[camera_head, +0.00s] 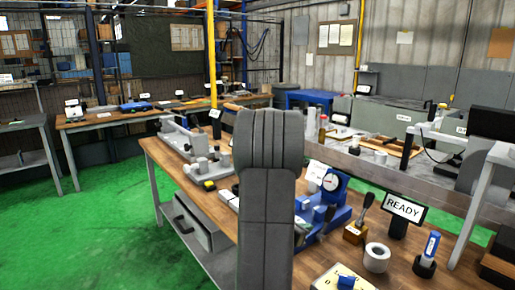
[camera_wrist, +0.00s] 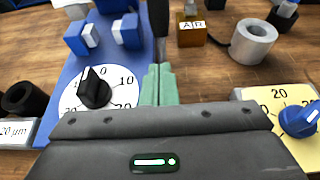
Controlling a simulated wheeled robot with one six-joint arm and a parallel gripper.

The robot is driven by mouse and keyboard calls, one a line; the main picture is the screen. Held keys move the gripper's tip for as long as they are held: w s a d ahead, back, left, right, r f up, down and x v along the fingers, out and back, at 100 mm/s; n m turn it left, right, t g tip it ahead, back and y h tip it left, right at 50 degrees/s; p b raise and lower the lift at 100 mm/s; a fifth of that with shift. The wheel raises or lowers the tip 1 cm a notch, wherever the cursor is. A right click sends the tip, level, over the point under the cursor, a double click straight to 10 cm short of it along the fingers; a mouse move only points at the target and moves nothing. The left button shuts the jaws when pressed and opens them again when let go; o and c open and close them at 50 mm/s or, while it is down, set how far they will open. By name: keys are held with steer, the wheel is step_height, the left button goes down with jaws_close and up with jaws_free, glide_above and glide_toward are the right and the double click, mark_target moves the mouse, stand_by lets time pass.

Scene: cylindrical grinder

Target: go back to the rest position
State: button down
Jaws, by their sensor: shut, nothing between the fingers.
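My gripper (camera_wrist: 159,70) shows in the wrist view as two green fingers, closed together with nothing between them. It is above the wooden workbench, beside a white dial (camera_wrist: 117,84) with a black knob (camera_wrist: 95,88) on a blue base. The fingers overlap the dial's right edge in the picture; I cannot tell whether they touch anything. In the head view my arm rises in the middle and hides part of the bench, and the fingers are not visible there.
A yellow plate with a blue knob (camera_wrist: 299,119), a grey ring (camera_wrist: 253,42) and an AIR block (camera_wrist: 191,32) are near the gripper. Green floor (camera_head: 110,230) is clear at left.

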steer(key=a, duration=0.1)
steer(key=s+a+f, duration=0.1)
steer(key=s+a+b, duration=0.1)
steer(key=shift+s+a+f, duration=0.2)
steer(key=shift+f, duration=0.2)
steer(key=v, duration=0.8)
steer(key=shift+s+d, duration=0.1)
steer(key=shift+d, duration=0.05)
